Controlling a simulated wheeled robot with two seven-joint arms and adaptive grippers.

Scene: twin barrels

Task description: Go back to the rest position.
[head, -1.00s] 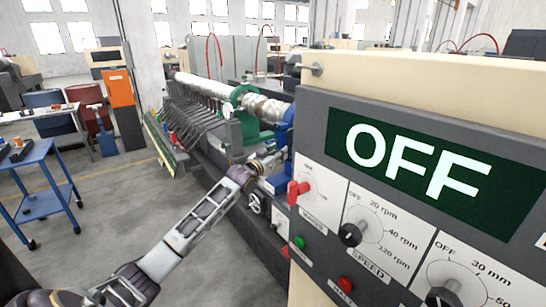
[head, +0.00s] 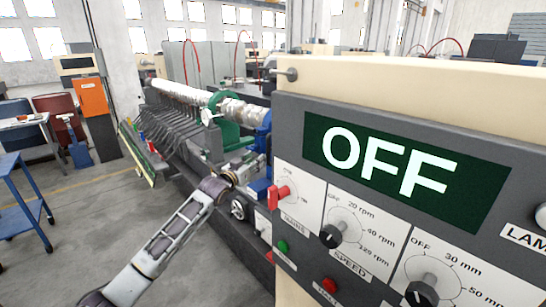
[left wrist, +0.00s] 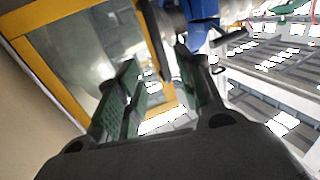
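My left arm reaches in from the bottom left of the head view. Its gripper (head: 250,163) is by the machine, just left of the control panel (head: 290,150), small and hard to make out there. In the left wrist view the gripper (left wrist: 160,88) has its two green-padded fingers spread apart, with nothing clearly held between them. A blue machine part (left wrist: 200,30) and a dark lever (left wrist: 228,38) lie just beyond the fingers. My right gripper is not in view.
The panel's display (head: 395,165) reads OFF, above a red switch (head: 278,195) and black dials (head: 330,237). The long machine (head: 175,130) runs back and left. A blue cart (head: 25,205) stands at left; the grey floor (head: 85,235) between is clear.

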